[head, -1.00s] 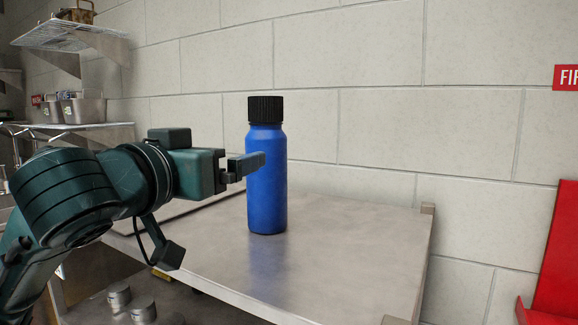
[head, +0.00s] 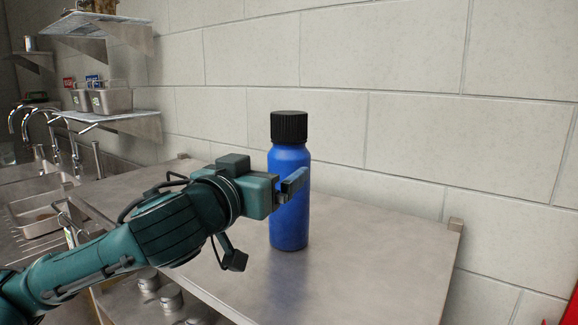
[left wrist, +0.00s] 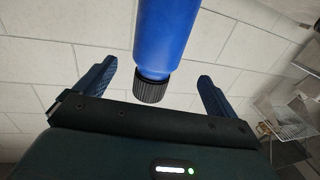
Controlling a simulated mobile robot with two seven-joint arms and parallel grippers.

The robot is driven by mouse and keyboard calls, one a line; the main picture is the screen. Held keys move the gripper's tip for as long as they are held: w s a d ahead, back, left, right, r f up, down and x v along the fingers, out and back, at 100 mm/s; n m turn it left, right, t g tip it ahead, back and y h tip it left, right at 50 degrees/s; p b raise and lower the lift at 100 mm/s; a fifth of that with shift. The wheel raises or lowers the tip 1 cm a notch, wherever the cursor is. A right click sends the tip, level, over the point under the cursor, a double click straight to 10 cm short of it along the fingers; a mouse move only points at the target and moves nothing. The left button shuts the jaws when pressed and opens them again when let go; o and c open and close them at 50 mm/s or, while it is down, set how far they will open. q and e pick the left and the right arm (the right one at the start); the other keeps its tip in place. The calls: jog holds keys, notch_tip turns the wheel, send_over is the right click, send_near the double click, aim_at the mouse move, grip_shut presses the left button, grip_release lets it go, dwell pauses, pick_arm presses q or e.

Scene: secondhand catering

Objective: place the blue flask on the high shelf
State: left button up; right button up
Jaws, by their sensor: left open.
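The blue flask (head: 290,215) with a black ribbed cap stands upright on the steel table. My left gripper (head: 290,186) is at the flask's upper body, below the cap, and one finger shows in front of it. In the left wrist view the flask (left wrist: 165,38) lies between the two spread fingers of my left gripper (left wrist: 158,85), with a gap visible on each side. The high shelf (head: 88,22) is a wire shelf on the wall at the upper left, holding a brownish container. My right gripper is not in view.
The steel table (head: 380,265) has clear room right of the flask. A lower wall shelf (head: 115,117) holds metal bins (head: 108,100). A sink (head: 40,215) with taps is at the left. Several small tins (head: 170,297) stand beneath the table.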

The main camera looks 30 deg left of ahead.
aim_at(288, 165)
pick_arm(q)
jog(key=shift+r+p, duration=0.2)
jog(key=shift+p, duration=0.3)
jog(key=w, duration=0.3)
jog(key=shift+f, duration=0.3)
jog(key=w, duration=0.1)
jog(key=w+p, duration=0.1)
jog(key=w, duration=0.1)
jog(key=w+f, duration=0.1)
jog(key=w, duration=0.1)
jog(key=shift+p, duration=0.3)
jog(key=shift+c, duration=0.5)
jog(key=shift+r, duration=0.1)
jog(key=c, duration=1.2)
